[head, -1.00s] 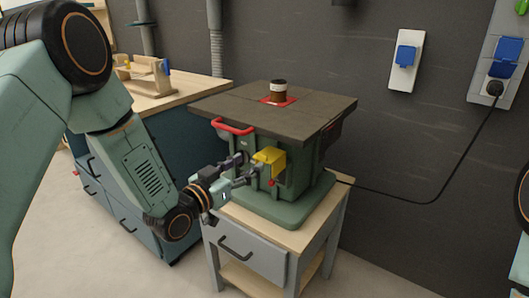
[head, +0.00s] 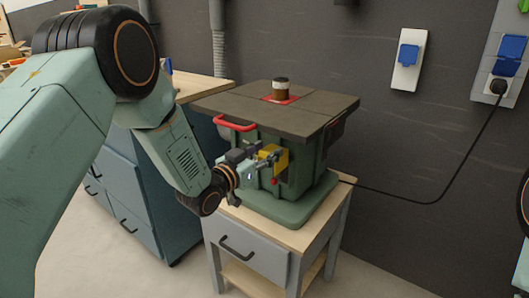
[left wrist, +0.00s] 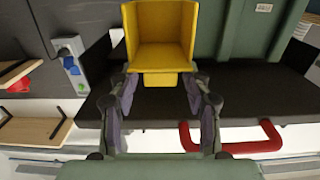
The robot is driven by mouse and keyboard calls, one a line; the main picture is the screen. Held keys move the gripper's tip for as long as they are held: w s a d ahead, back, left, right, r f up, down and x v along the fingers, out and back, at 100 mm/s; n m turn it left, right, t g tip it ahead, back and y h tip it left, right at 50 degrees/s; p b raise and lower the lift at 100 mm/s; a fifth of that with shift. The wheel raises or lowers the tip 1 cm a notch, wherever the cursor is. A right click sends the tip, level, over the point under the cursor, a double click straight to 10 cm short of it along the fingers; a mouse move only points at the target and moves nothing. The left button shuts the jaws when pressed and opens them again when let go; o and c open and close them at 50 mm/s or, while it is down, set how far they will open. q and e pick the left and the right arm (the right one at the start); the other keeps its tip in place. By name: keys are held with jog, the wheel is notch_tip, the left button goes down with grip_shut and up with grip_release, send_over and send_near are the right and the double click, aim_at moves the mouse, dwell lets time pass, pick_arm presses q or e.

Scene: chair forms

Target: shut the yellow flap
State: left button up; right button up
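The yellow flap (head: 284,160) is on the front of the green machine (head: 303,172), under its dark tabletop. In the left wrist view the yellow part (left wrist: 160,42) looks like a hollow box with side walls and a small tab at its lower edge. My left gripper (head: 266,155) is in front of it and partly hides it in the head view. Its fingers (left wrist: 160,84) are apart, one on either side of the tab. I cannot tell whether they touch it. My right gripper is not in view.
A red handle (head: 234,123) sticks out from the tabletop (head: 250,97) edge, close above my left gripper. A red knob (head: 274,181) sits below the flap. The machine stands on a wooden-topped stand (head: 246,222). A black cable (head: 410,201) runs to the wall socket.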

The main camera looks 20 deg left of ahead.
pick_arm(q)
grip_shut()
dwell(0.4)
